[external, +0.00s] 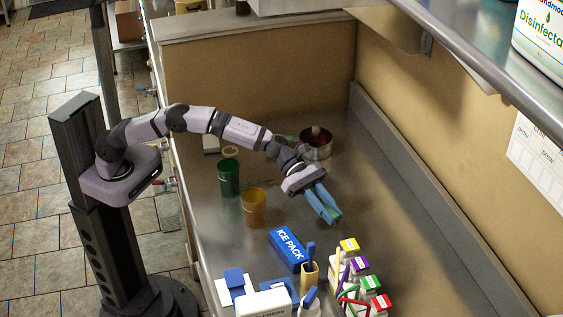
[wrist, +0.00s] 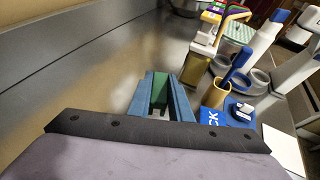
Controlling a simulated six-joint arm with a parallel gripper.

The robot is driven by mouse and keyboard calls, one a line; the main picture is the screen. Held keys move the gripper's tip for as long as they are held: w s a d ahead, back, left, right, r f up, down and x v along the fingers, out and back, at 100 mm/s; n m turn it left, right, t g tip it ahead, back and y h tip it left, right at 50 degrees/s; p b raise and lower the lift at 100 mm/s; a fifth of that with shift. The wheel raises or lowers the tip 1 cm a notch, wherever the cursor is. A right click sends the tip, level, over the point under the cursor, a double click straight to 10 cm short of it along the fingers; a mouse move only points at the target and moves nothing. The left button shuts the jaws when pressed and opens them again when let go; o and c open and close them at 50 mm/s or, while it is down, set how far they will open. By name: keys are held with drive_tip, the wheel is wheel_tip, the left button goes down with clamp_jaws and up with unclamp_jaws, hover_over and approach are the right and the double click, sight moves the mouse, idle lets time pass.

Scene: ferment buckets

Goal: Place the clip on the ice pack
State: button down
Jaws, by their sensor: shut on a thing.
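My gripper (external: 325,207) is shut on a green thing, which I take to be the clip. In the wrist view the clip (wrist: 160,88) shows as a green strip between my two blue fingers (wrist: 161,98); most of it is hidden by them. The blue ice pack (external: 287,249), with white lettering, lies flat on the steel counter, nearer the camera than my gripper and to its lower left. Its end also shows in the wrist view (wrist: 228,140), to the right of my fingers and partly hidden by the gripper body. My gripper is above the counter, apart from the ice pack.
A tan cup (external: 309,276) with a blue-handled tool stands beside the ice pack. Several bottles with coloured caps (external: 359,265) stand to its right. A green cup (external: 229,178), an amber cup (external: 254,207) and a metal pot (external: 316,146) stand farther back. The counter's right side (external: 400,230) is clear.

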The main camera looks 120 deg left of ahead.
drive_tip(key=shift+w+d+r, duration=0.2)
drive_tip(key=shift+d+r, duration=0.2)
drive_tip(key=shift+d, duration=0.05)
drive_tip(key=d+r+n+t+y, duration=0.1)
drive_tip(key=d+r+n+y, duration=0.1)
drive_tip(key=d+n+y, duration=0.25)
wheel_tip(320, 180, up, 2)
drive_tip(key=n+g+y, duration=0.1)
drive_tip(key=n+y, duration=0.4)
drive_tip(key=y, duration=0.1)
hover_over(290, 244)
drive_tip(key=shift+m, duration=0.25)
drive_tip(key=shift+f+b, duration=0.8)
drive_tip(key=shift+f, duration=4.05)
drive_tip(key=shift+f, duration=0.2)
drive_tip(key=c, duration=1.6)
unclamp_jaws()
drive_tip(key=shift+r, duration=0.1)
